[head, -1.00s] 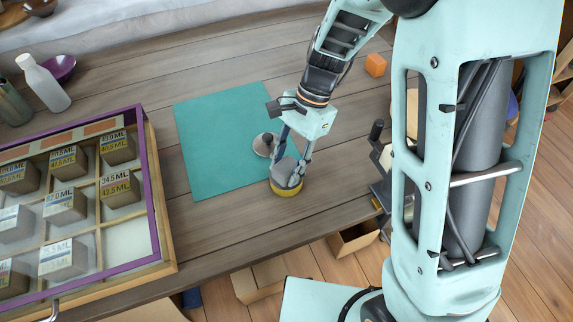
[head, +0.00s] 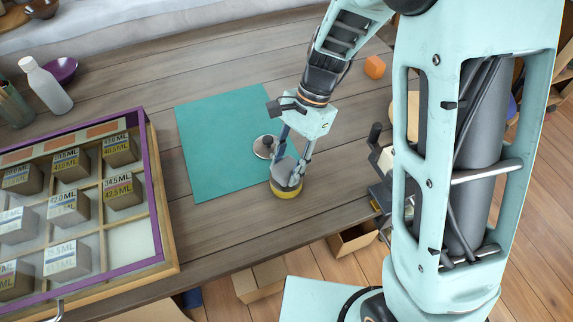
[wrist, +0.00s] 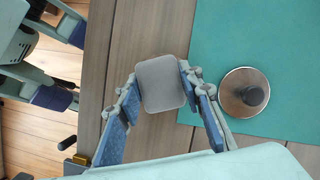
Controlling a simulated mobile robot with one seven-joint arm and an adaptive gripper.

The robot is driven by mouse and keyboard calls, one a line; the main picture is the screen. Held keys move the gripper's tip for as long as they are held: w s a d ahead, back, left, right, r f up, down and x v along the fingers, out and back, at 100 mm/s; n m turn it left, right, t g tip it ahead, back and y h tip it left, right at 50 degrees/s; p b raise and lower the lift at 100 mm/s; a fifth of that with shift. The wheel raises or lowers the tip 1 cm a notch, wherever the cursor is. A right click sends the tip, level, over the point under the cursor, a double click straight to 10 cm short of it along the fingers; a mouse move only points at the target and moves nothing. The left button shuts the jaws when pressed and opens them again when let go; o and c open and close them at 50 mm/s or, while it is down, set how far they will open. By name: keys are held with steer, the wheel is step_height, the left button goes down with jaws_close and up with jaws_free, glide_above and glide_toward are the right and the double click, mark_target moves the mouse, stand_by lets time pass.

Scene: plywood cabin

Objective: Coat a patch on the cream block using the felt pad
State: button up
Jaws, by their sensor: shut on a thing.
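My gripper (head: 288,172) is shut on a grey rounded-square piece (wrist: 160,83), which I take to be the felt pad. In the head view the piece is upright, with a yellow lower edge (head: 286,193), low at the wooden table near its front edge. I cannot tell whether it touches the table. The wrist view shows its plain grey top between my two fingertips. No separate cream block can be made out; my arm hides part of the table.
A teal mat (head: 205,150) holds a round metal disc with a knob (head: 265,146), close to my gripper. A purple-rimmed tray (head: 154,195) of labelled blocks stands at left. An orange block (head: 374,67) and white bottle (head: 46,86) stand farther back. Bare table lies between tray and mat.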

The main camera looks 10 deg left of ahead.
mark_target(279, 172)
steer(key=shift+r+p, duration=2.3)
steer(key=shift+r, duration=0.65)
steer(key=shift+s+f, duration=0.1)
